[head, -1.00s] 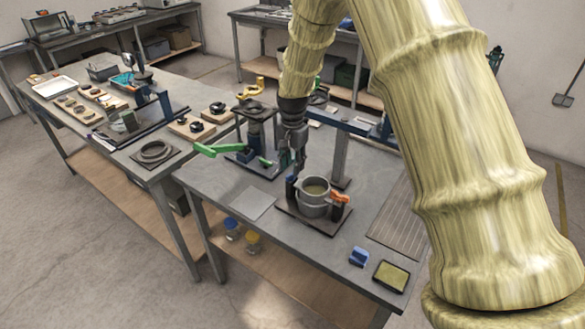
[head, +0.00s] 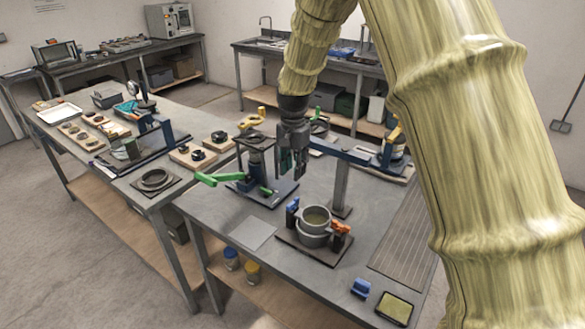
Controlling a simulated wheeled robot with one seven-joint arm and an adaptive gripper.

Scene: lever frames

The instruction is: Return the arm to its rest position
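My gripper (head: 290,168) hangs from my yellow, wood-grained arm above the front table. Its fingers point down, and I cannot tell whether they are apart or together. No held thing shows. Below it and a little to the right, a grey metal pot (head: 314,225) stands on a dark base plate (head: 306,250). A blue clamp (head: 292,207) is at the pot's left and an orange clamp (head: 341,228) at its right. The gripper looks clear of the pot.
A press-like stand with a green lever (head: 218,180) is left of my gripper. A blue beam on a grey post (head: 341,188) stands close at right. A blue block (head: 361,287) and a yellow-topped tray (head: 395,308) lie at the front right. A side table (head: 110,161) holds several parts.

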